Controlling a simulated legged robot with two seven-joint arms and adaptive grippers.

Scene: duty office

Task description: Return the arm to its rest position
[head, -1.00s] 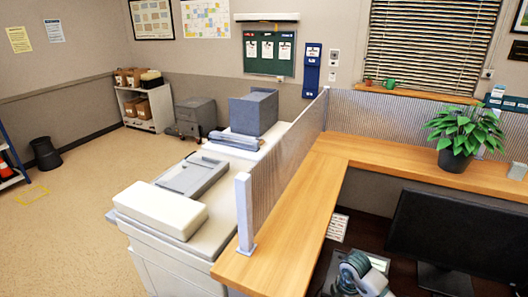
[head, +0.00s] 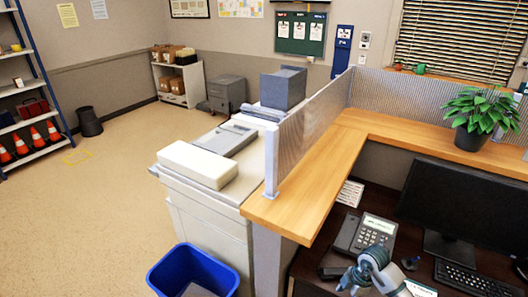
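One of my grippers (head: 354,284), seemingly the right one, shows at the bottom of the head view, right of the middle. Its grey-white arm comes up from the bottom edge, over the dark desk (head: 330,226) and in front of the desk phone (head: 374,232). Its fingertips are small and partly cut off, so I cannot tell whether it is open or shut, and I see nothing clearly held. My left gripper is out of view.
A wooden counter (head: 330,165) with a ribbed clear screen (head: 312,122) borders the desk. A black monitor (head: 455,195), keyboard (head: 470,280) and potted plant (head: 478,115) are at right. A blue bin (head: 193,268) stands by the printer cabinet (head: 212,225).

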